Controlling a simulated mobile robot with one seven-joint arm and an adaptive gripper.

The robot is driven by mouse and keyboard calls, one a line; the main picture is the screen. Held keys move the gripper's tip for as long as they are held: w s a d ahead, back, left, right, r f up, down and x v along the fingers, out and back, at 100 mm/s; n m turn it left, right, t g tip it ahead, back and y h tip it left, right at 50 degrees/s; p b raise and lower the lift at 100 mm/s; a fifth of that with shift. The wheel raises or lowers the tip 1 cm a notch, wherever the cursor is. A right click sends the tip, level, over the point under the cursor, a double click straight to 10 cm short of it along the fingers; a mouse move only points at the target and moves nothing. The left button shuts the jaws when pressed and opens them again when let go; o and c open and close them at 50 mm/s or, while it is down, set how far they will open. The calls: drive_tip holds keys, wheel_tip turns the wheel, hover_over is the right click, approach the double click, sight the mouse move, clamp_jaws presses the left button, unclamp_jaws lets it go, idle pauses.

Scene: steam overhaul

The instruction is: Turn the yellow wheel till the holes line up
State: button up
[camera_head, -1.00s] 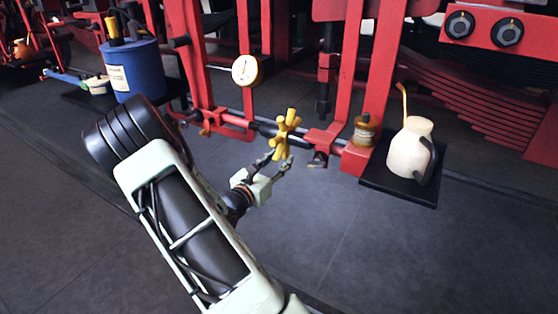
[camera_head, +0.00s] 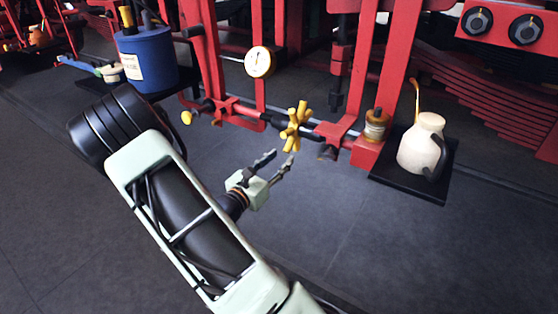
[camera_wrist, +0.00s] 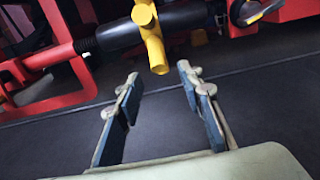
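The yellow wheel (camera_head: 296,126), a spoked handwheel, sits on the dark horizontal shaft between two red frame parts in the head view. In the wrist view its lower spoke (camera_wrist: 153,45) hangs just beyond the fingertips, between them in the picture. My gripper (camera_head: 283,160) is open and empty, below and slightly left of the wheel, apart from it. In the wrist view the two fingers of my gripper (camera_wrist: 158,78) stand wide apart with bare floor between them. I cannot make out the holes in any view.
A round gauge (camera_head: 260,62) stands above and left of the wheel. A blue bucket (camera_head: 147,60) is at left. The floor in front is clear.

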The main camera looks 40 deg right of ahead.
sight(283, 137)
drive_tip(key=r+p, duration=0.1)
drive_tip(key=r, duration=0.1)
drive_tip(key=a+r+p, duration=0.1)
drive_tip(key=r+p, duration=0.1)
drive_tip(key=r, duration=0.1)
drive_tip(key=r+p, duration=0.1)
drive_tip(key=r, duration=0.1)
drive_tip(key=shift+s+a+r+p, duration=0.15)
drive_tip(key=shift+s+a+p, duration=0.2)
drive_tip(key=shift+s+a, duration=0.05)
drive_tip(key=b+x, duration=0.1)
drive_tip(key=x, duration=0.3)
drive_tip(key=shift+b+x, duration=0.3)
drive_tip(key=shift+x, duration=0.7)
drive_tip(key=shift+a, duration=0.1)
drive_tip(key=shift+c, duration=0.5)
clamp_jaws()
drive_tip(key=shift+f, duration=0.25)
drive_tip(key=shift+s+a+f+b, duration=0.1)
drive_tip(key=shift+f+b, duration=0.75)
drive_tip(key=shift+f, duration=0.4)
drive_tip(key=shift+f, duration=0.1)
